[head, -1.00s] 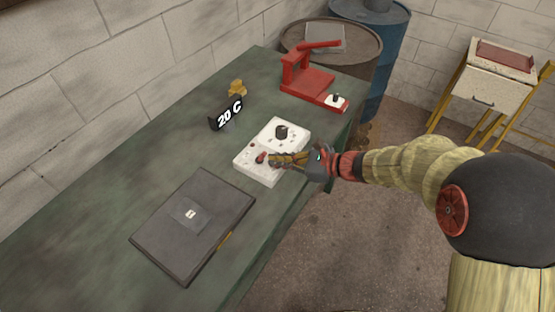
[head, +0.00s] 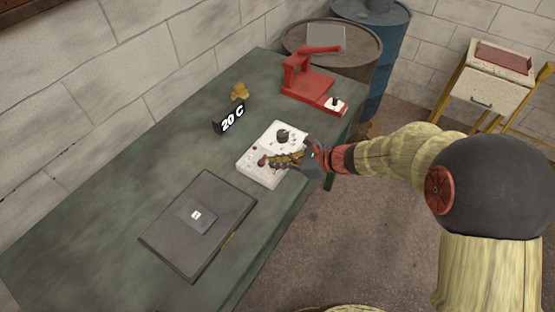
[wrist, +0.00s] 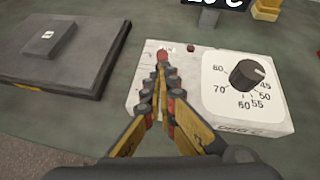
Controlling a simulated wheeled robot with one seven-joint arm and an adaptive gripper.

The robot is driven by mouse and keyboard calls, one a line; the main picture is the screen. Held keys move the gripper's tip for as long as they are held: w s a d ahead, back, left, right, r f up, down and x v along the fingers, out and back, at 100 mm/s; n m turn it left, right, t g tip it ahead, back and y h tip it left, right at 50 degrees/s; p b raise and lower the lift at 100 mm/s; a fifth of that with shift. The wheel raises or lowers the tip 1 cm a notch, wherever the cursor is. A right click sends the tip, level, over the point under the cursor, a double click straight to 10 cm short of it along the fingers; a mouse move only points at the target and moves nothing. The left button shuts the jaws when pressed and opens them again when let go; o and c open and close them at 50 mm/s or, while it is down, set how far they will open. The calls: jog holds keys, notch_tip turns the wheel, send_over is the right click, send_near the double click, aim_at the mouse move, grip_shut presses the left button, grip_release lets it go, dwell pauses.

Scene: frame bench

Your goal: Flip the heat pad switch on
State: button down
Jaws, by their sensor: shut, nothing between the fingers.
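The white control box (head: 250,164) lies on the green bench, with a black dial (head: 283,136) at its far end. In the wrist view the dial (wrist: 246,74) stands on a white face with numbers around it. A red switch (wrist: 163,56) shows at the tips of my gripper (wrist: 163,80); it also shows in the head view (head: 262,161). My gripper (head: 270,160) is shut and empty, its fingertips at the switch; I cannot tell whether they touch it. The fingers hide part of the box. The dark flat heat pad (head: 215,247) lies to the left of the box. A display (head: 232,118) reads 20 C.
A red press-like stand (head: 310,82) with a small white switch box stands at the bench's far end. A small yellow object (head: 239,91) lies behind the display. Drums (head: 370,60) stand past the bench. The bench's left part is clear.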

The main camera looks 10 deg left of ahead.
jog(key=p, duration=0.2)
jog(key=r+h+p, duration=0.1)
jog(key=p, duration=0.1)
jog(key=shift+w+a+r, duration=0.1)
jog(key=shift+a+r, duration=0.2)
jog(key=shift+a, duration=0.05)
jog(key=h+p, duration=0.1)
jog(key=p, duration=0.2)
jog(key=r+g+h+p, duration=0.1)
jog(key=p, duration=0.3)
jog(key=shift+w+a, duration=0.15)
jog(key=shift+a, duration=0.2)
jog(key=h+p, duration=0.1)
jog(key=p, duration=0.1)
jog(key=a+p, duration=0.1)
jog(key=p, duration=0.2)
jog(key=shift+w+r+g+h, duration=0.1)
jog(key=shift+w+g+h, duration=0.1)
jog(key=shift+g+h, duration=0.15)
jog(key=shift+p, duration=0.45)
jog(key=shift+w+f, duration=0.1)
jog(key=shift+f, duration=0.1)
jog(key=shift+r+p, duration=0.45)
jog(key=shift+r, duration=0.35)
